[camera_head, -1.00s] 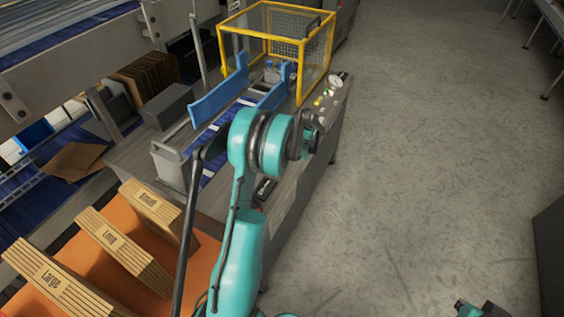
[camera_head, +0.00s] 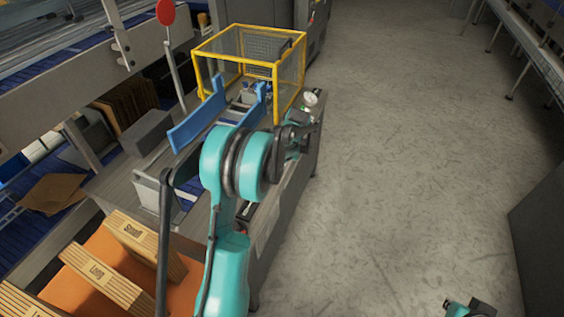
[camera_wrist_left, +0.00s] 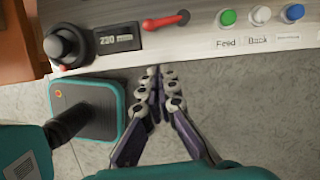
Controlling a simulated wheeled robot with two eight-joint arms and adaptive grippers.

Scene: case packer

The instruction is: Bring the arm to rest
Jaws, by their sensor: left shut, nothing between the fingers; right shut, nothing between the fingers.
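My left arm (camera_head: 225,235) rises through the middle of the head view, bent at a large teal joint in front of the machine. Its gripper cannot be made out there. In the left wrist view my left gripper (camera_wrist_left: 160,82) has its fingers together with nothing between them. They lie below the edge of a control panel (camera_wrist_left: 185,50), over the grey floor.
The machine has a yellow-framed guard (camera_head: 275,68) and blue side plates (camera_head: 196,125). Labelled carton stacks (camera_head: 107,285) stand on an orange surface at lower left. A dark grey cabinet (camera_head: 540,235) stands at the right. Open floor (camera_head: 400,150) lies between.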

